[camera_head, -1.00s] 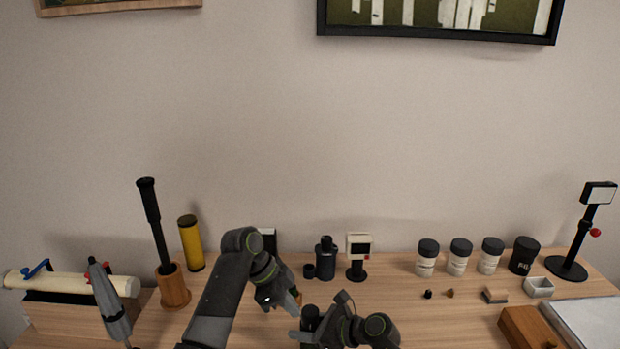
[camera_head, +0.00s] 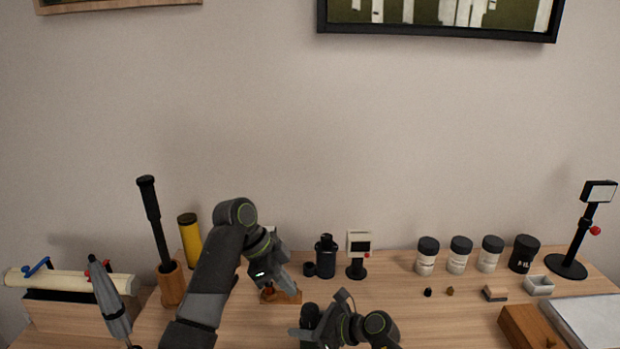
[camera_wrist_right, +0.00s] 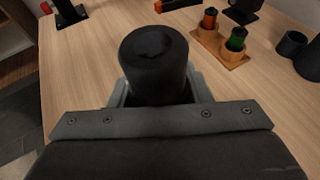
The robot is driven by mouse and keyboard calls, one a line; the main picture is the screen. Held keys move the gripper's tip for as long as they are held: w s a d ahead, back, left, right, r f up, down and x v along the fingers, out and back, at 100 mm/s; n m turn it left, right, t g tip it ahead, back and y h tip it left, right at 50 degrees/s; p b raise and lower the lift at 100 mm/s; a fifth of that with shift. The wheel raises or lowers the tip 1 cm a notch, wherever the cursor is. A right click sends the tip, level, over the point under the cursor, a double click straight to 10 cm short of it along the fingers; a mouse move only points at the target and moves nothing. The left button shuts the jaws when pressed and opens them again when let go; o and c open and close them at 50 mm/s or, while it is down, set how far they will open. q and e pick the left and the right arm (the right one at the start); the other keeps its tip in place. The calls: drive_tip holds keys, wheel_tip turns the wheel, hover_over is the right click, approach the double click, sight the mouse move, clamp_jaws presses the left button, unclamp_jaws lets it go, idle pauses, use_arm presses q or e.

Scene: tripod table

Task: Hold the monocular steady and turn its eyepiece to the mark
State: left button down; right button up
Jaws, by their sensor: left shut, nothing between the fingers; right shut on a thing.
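A black cylinder (camera_wrist_right: 155,62), which looks like the monocular, stands between the fingers of my right gripper (camera_wrist_right: 155,95) in the right wrist view. The gripper is shut on it, and the upper end sticks up above the fingers. In the head view my right gripper (camera_head: 304,334) is low in the middle, with the dark top of the cylinder (camera_head: 310,314) showing beside it. No mark or eyepiece ring can be made out. My left gripper (camera_head: 290,287) is shut and empty, behind and a little left of the cylinder, apart from it.
A small wooden stand (camera_head: 268,297) with cups holding orange and green-topped pieces (camera_wrist_right: 236,40) is close by my left gripper. A black canister (camera_head: 326,262) and a small display on a stand (camera_head: 358,248) stand behind. Several jars are at right.

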drive_tip(key=o, duration=1.2)
drive_tip(key=shift+o, duration=0.2)
